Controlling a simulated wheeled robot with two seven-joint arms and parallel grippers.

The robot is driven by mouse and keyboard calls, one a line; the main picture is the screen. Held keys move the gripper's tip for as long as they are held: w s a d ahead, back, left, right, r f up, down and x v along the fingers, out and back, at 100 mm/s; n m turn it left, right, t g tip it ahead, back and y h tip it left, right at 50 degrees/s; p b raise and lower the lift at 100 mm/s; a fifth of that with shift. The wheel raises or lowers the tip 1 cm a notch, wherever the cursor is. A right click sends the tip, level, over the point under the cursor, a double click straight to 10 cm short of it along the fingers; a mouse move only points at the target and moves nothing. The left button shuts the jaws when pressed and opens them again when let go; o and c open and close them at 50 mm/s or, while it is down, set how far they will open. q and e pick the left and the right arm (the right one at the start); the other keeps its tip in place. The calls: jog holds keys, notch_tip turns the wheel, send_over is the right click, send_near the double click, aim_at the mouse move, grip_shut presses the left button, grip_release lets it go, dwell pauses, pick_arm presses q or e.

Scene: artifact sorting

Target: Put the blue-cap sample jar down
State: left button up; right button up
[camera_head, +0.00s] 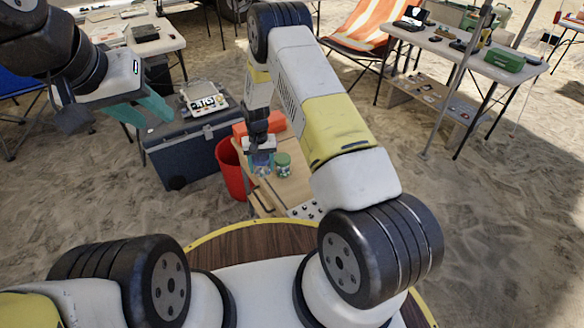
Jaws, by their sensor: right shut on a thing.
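My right gripper (260,151) points down over the small wooden table and is shut on the blue-cap sample jar (262,169). The jar shows as a small clear body under the fingers, which hide most of its cap. I cannot tell whether its base touches the tabletop. A green-cap jar (284,164) stands on the table just right of it. My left gripper (158,111), with teal fingers, is raised at the upper left, well apart from the jars. I cannot tell how far its fingers are apart.
The wooden table (290,190) has an orange-red box (243,128) at its back and a perforated metal rack (305,210) at its front. A red bin (232,172) stands left of it. A dark blue chest (185,157) carries a scale-like device (204,100).

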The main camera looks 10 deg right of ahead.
jog(key=shift+w+a+f, duration=0.1)
jog(key=shift+w+a, duration=0.35)
jog(key=shift+a, duration=0.1)
jog(key=s+d, duration=0.2)
jog(key=d, duration=0.2)
jog(key=s+d+f, duration=0.1)
jog(key=s+d, duration=0.1)
jog(key=d, duration=0.2)
jog(key=s+d, duration=0.3)
jog(key=d, duration=0.1)
jog(key=shift+d+f, duration=0.15)
jog(key=shift+f, duration=0.05)
jog(key=shift+s+d+f, duration=0.1)
jog(key=shift+d+f, duration=0.05)
jog(key=shift+f, duration=0.45)
jog(key=shift+s+d+f, duration=0.15)
jog(key=shift+f, duration=0.45)
jog(key=shift+s+d+f, duration=0.1)
jog(key=shift+d+f, duration=0.05)
jog(key=shift+f, duration=0.45)
jog(key=shift+f, duration=0.1)
jog(key=o, duration=1.5)
